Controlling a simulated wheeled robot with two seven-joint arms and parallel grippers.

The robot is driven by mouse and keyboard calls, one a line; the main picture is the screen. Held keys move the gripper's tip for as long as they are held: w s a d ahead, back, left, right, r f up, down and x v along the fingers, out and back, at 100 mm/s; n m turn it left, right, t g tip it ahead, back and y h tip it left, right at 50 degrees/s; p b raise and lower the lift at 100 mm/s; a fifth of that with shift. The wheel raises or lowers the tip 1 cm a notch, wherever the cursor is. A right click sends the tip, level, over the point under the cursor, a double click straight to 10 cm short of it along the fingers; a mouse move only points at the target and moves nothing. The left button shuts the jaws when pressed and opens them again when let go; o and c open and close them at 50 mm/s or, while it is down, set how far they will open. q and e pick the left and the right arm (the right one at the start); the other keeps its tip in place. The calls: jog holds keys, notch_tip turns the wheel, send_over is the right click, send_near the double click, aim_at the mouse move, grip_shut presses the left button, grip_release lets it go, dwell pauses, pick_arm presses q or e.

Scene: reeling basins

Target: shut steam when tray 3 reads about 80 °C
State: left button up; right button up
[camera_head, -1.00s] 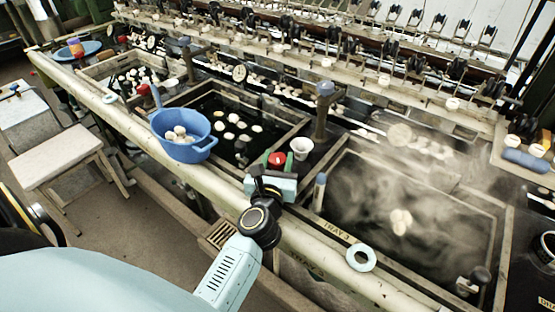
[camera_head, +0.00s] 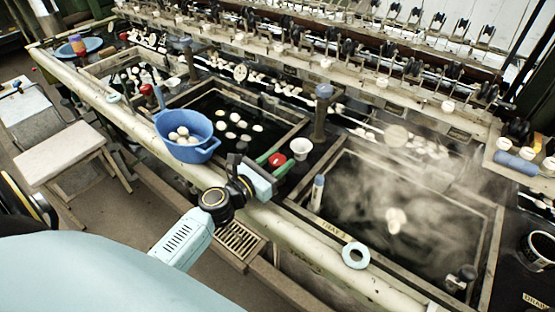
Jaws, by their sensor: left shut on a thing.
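Tray 3 (camera_head: 490,250) is the dark basin at the right, with steam over its water and a few pale cocoons floating in it. Its label (camera_head: 334,230) is on the front rim. A blue-topped upright stick (camera_head: 318,188), perhaps a thermometer, stands at its left corner; no reading is legible. A red knob (camera_head: 277,160) sits between the two nearer basins. My left gripper (camera_head: 268,174) is at this knob, shut on what looks like its handle; the fingers are partly hidden by the gripper body. My right gripper is out of view.
A blue pan (camera_head: 186,148) with cocoons stands on the rim left of my gripper. A white cup (camera_head: 301,148) is just right of the knob. A pale ring (camera_head: 355,255) lies on the front rail. A black mug (camera_head: 538,249) stands at the far right.

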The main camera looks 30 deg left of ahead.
pick_arm(q)
jog(key=shift+m+h, duration=0.7)
jog(key=shift+h, duration=0.4)
jog(key=shift+g+h, duration=0.3)
jog(key=o, duration=1)
jog(key=shift+c, duration=0.2)
jog(key=b+v, duration=0.1)
jog(key=v, duration=1.1)
jog(key=shift+s+a, duration=0.15)
jog(key=shift+s, duration=0.15)
jog(key=shift+s+a+b, duration=0.15)
jog(key=shift+s+b, duration=0.15)
